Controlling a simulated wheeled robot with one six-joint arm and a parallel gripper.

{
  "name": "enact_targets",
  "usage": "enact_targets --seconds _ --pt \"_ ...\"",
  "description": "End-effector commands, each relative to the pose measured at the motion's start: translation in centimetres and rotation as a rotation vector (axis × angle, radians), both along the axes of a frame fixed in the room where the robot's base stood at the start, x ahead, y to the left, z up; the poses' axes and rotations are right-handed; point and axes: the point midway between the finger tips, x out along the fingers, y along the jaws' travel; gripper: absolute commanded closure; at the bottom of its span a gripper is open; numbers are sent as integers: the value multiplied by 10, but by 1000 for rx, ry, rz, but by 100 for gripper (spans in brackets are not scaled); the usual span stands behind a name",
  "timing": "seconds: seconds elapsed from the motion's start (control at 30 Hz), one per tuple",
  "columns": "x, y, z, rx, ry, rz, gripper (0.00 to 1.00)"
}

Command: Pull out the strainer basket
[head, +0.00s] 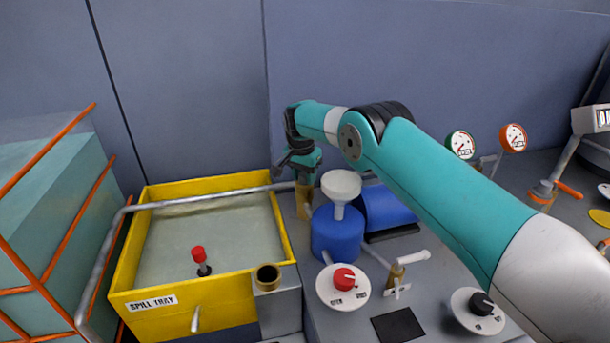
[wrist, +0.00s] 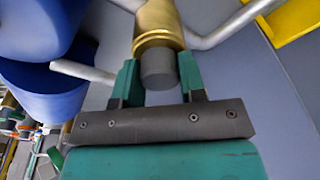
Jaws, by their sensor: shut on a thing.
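A brass strainer body (head: 304,203) stands upright on the grey deck by the back wall, where the grey pipe meets it. My gripper (head: 304,180) is right above it. In the wrist view the brass body (wrist: 158,22) has a short dark grey cylinder (wrist: 158,68) at its near end, apparently the top of the strainer basket. My gripper (wrist: 158,76) is shut on this cylinder, one green finger on each side. The cylinder is in line with the brass body and meets it with no visible gap. The rest of the basket is hidden.
A blue container (head: 336,236) with a white funnel (head: 341,185) stands close to the right of the strainer. The yellow spill tray (head: 150,305) lies to the left, with a grey pipe (head: 225,196) across it. An open brass cup (head: 267,275) sits in front.

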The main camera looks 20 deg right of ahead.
Motion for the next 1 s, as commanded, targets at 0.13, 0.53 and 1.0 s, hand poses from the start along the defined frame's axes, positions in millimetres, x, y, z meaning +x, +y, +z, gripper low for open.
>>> enact_targets --seconds 0.13,0.53,1.0 --pt "-1 0 1 -1 4 0 78" --pt "0 0 7 0 1 0 78" --pt "0 0 17 0 0 0 78"
